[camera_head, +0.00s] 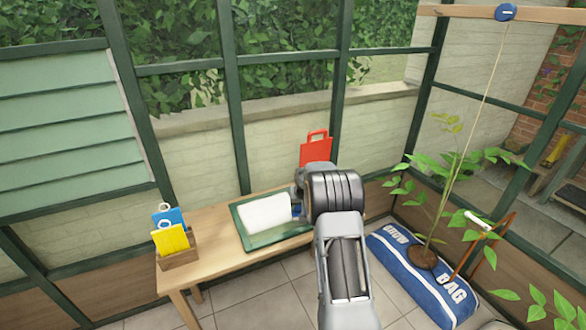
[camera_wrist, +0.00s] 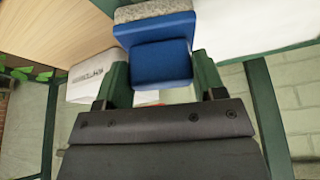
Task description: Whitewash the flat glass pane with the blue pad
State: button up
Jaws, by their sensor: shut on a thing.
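My gripper (camera_wrist: 158,75) is shut on the blue pad (camera_wrist: 162,64), whose blue block sits between the two green fingers. A speckled grey strip shows along the pad's far edge in the wrist view. The flat glass pane (camera_head: 275,240) lies in a dark green frame on the wooden table. A broad white patch (camera_head: 266,213) covers much of its middle, and greenish margins show around it. In the head view my gripper (camera_head: 297,206) is at the pane's right end, where a bit of blue shows. My arm hides part of that end. I cannot tell whether the pad touches the pane.
A wooden holder (camera_head: 181,257) with yellow and blue items stands on the table's left. A red bag (camera_head: 316,150) stands behind my wrist. A blue grow bag (camera_head: 420,277) with a staked plant lies right. A white lettered container (camera_wrist: 88,82) shows in the wrist view.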

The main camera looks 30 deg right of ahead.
jog(key=shift+d, duration=0.45)
jog(key=shift+d+r+p, duration=0.15)
jog(key=shift+r+p, duration=2.15)
jog(key=shift+r, duration=1.75)
